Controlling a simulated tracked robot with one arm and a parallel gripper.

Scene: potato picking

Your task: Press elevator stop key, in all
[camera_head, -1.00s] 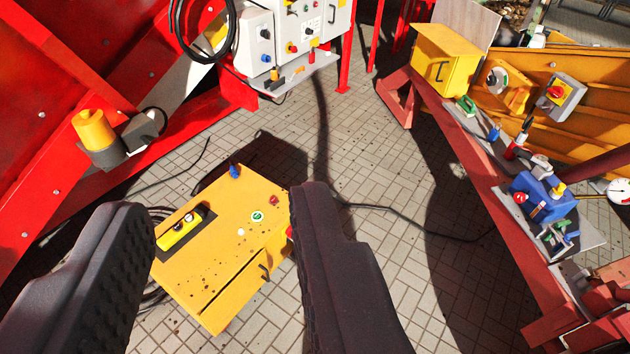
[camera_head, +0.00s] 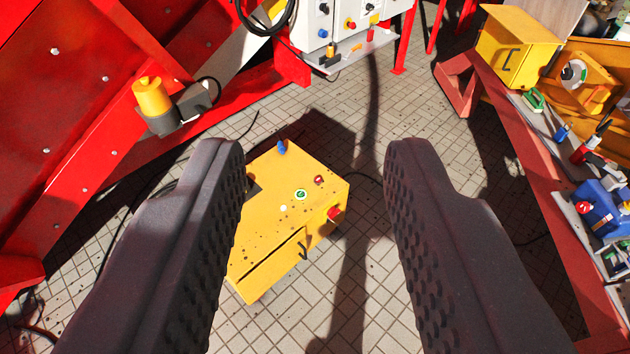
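A yellow control box (camera_head: 262,228) stands on the tiled floor, seen between the two fingers of my gripper (camera_head: 312,165). Its top carries a green round button (camera_head: 300,194), a small red button (camera_head: 318,180), a white button (camera_head: 283,208) and a blue knob (camera_head: 282,147). A larger red button (camera_head: 334,213) sticks out of its right side. I cannot read which one is the elevator stop key. My gripper is wide open and empty. Its left finger hides the left part of the box.
A white control cabinet (camera_head: 340,22) with several knobs stands at the top. A red machine frame (camera_head: 60,110) fills the left. A red beam with a yellow box (camera_head: 518,45) and a blue device (camera_head: 600,207) runs along the right. Bare floor (camera_head: 450,160) lies between.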

